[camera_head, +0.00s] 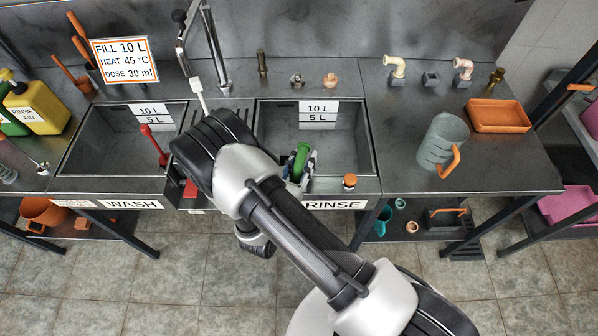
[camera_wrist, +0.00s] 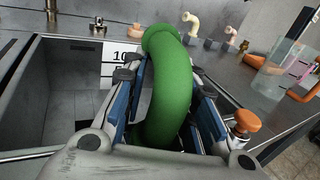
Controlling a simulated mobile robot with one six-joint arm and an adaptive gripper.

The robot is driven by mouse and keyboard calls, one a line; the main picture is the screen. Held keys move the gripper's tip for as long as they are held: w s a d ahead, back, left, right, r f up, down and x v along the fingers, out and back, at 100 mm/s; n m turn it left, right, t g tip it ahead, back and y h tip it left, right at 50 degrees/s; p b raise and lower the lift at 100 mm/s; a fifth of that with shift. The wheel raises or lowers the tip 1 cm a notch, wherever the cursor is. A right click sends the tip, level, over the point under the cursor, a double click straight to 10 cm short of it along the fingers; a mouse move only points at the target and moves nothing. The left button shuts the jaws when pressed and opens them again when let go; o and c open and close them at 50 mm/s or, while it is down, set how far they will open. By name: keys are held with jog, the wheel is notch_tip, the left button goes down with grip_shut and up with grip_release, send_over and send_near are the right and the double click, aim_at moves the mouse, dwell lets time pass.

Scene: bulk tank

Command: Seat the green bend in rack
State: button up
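The green bend (camera_head: 301,160) is a thick curved pipe, held upright over the front of the rinse sink. It also fills the middle of the wrist view (camera_wrist: 172,95), where its upper end curves away from me. My gripper (camera_wrist: 165,82) has a blue-padded finger on each side of the bend and is shut on it. In the head view my gripper (camera_head: 304,168) is partly hidden behind my arm. At the back right counter, a cream bend (camera_head: 396,68) and a pink bend (camera_head: 463,69) stand in dark holders. Between them a square dark holder (camera_head: 431,79) looks empty.
The rinse sink (camera_head: 342,150) lies below my gripper. An orange-capped fitting (camera_head: 350,181) stands on its front rim. A clear jug (camera_head: 440,142) with an orange handle and an orange tray (camera_head: 498,116) stand on the right counter. A tap (camera_head: 212,50) rises between the sinks.

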grip_shut()
jog(key=shift+r, duration=0.1)
dwell(0.4)
